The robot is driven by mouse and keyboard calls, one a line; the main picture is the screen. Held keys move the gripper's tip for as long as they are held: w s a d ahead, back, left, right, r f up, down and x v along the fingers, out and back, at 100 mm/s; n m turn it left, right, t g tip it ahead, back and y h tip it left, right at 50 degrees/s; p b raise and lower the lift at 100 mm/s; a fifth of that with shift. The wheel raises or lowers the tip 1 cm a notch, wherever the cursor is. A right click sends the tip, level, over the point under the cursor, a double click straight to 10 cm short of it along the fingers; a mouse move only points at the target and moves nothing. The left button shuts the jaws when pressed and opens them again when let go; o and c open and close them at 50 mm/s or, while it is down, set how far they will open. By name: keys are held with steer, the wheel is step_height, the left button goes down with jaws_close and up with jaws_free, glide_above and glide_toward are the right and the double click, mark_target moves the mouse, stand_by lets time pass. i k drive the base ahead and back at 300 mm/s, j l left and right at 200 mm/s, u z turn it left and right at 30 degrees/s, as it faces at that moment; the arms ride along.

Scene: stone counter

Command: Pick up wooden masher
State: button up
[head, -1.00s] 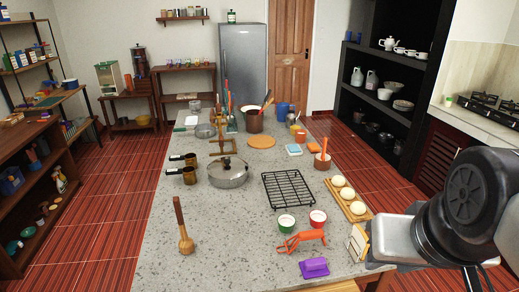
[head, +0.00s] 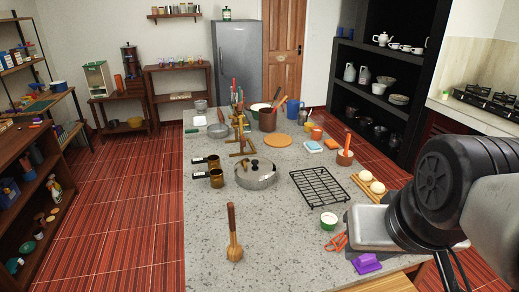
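The wooden masher (head: 234,238) is on the front left part of the stone counter (head: 285,240). Its brown handle points up in the picture and its lighter, rounded head is toward the front edge. I cannot tell for sure whether it stands or lies. Nothing covers the masher.
The counter around the masher is clear.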

mark_target(235, 250)
steer(key=j, duration=2.25)
